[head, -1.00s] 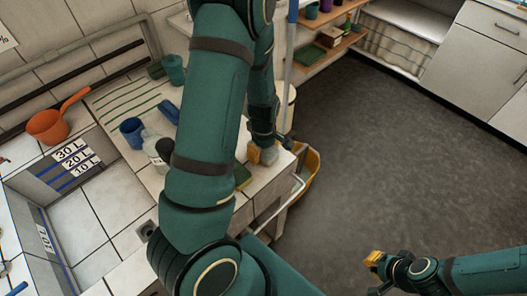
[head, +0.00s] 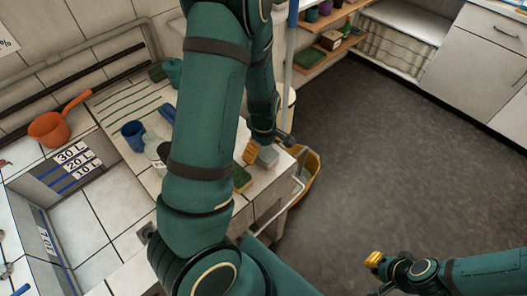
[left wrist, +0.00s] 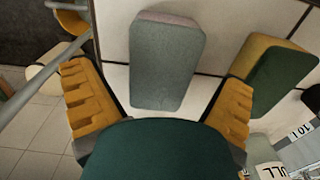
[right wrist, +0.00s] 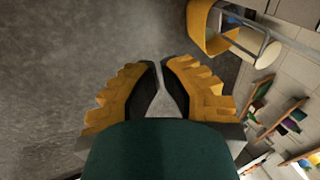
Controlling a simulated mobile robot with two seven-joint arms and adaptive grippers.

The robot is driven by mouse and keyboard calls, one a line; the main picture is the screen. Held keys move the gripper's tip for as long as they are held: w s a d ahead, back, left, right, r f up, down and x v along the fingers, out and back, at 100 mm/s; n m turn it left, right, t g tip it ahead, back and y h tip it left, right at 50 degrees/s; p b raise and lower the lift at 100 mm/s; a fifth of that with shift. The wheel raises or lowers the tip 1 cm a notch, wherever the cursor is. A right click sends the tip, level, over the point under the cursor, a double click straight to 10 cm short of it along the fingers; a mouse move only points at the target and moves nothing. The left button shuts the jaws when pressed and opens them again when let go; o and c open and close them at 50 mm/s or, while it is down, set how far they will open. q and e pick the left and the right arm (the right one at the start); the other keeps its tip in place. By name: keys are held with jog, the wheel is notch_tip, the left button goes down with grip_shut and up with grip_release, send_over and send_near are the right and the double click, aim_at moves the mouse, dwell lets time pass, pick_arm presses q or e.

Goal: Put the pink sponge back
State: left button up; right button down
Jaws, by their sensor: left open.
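The pink sponge (left wrist: 167,62) lies on the pale counter in the left wrist view. Its broad grey face is towards the camera and a thin pinkish edge shows at its top. In the head view it is a small grey block (head: 267,156) near the counter's right end. My left gripper (head: 268,147) is open above it; in the left wrist view its yellow fingers (left wrist: 158,80) stand to either side of the sponge with gaps. My right gripper (head: 374,260) is over the floor; its fingertips (right wrist: 159,66) nearly meet, with nothing between them.
A green-and-yellow sponge (left wrist: 272,80) lies beside the grey one. A blue cup (head: 132,134) and a clear bottle (head: 155,145) stand further left. An orange dipper (head: 48,128) is by the basin. A yellow bucket (head: 308,175) hangs beyond the counter's edge.

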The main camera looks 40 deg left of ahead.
aim_at(264, 151)
pick_arm(q)
notch_tip(264, 151, up, 10)
jog(key=p, duration=0.3)
jog(key=shift+f, duration=0.2)
dwell(0.3)
